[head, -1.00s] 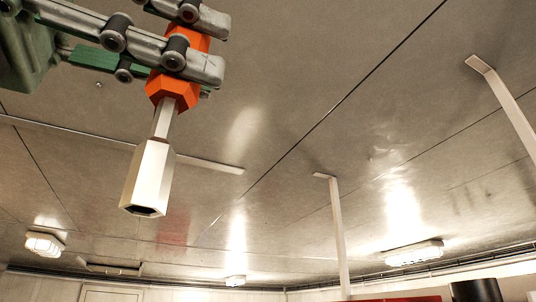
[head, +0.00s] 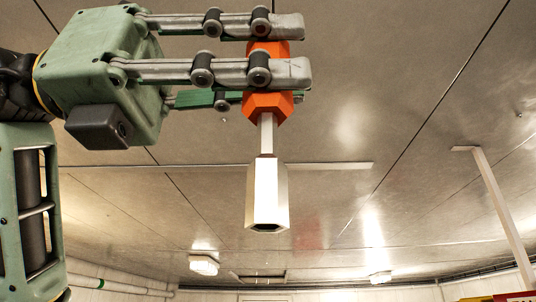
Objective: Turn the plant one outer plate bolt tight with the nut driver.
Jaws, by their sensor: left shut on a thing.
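The nut driver has an orange handle (head: 268,105) and a pale metal shank with a hexagonal socket (head: 267,195). It hangs nearly upright with the socket's open end down. My left gripper (head: 285,72) comes in from the left at the top of the head view and is shut on the orange handle. The fingers hide part of the handle. The socket touches nothing in view. The outer plate bolt and the plant one plate are not in view. My right gripper is not in view.
The view looks up at a metal panelled ceiling with lamps (head: 204,265) and (head: 380,277), the second lamp being further right. A pale hanging post (head: 500,210) stands at the right. A red and yellow edge (head: 508,297) shows at the bottom right. Space around the socket looks clear.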

